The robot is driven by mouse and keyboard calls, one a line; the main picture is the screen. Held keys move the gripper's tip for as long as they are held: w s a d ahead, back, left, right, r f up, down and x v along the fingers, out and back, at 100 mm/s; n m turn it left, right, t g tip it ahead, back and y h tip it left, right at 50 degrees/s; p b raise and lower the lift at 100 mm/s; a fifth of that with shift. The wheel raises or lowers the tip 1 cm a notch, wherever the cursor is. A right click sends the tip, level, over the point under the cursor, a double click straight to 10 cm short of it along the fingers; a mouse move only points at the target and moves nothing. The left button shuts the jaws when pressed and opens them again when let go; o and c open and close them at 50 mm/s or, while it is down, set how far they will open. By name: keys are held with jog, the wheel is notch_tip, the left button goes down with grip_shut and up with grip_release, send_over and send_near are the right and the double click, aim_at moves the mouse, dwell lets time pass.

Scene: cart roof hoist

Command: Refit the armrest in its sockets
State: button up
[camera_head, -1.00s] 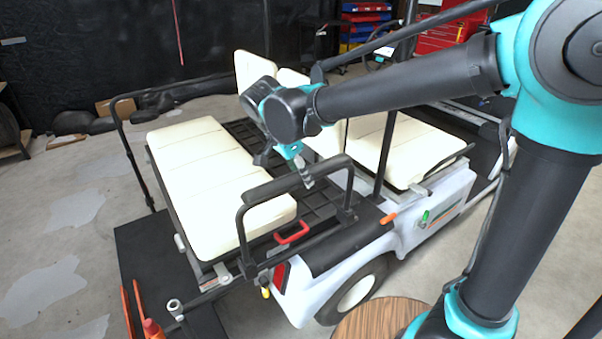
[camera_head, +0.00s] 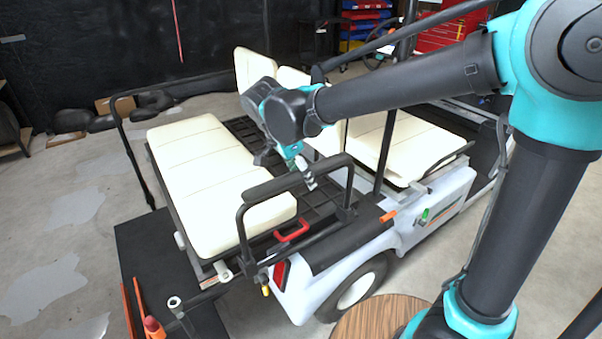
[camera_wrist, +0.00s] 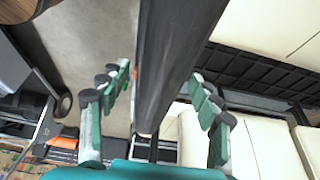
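The armrest (camera_head: 270,190) is a black tube loop with a thick padded top bar, standing at the near side of the rear cream seat (camera_head: 205,165). Its two legs reach down to the seat's side frame; I cannot tell whether their ends sit in the sockets. My gripper (camera_head: 309,181) is at the padded top bar, near its right end. In the wrist view the padded bar (camera_wrist: 172,60) runs between the two fingers of my gripper (camera_wrist: 163,82). The fingers are apart, with a visible gap at the left finger; the right one looks close to the bar.
A red handle (camera_head: 292,231) lies below the armrest beside the seat. A black upright post (camera_head: 386,150) stands right of the armrest. A green-handled item (camera_head: 424,215) and an orange one (camera_head: 389,216) are on the white cart body (camera_head: 400,240). A round wooden top (camera_head: 375,318) is at the front.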

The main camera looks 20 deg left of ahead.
jog(key=shift+r, duration=0.1)
jog(key=v, duration=1.2)
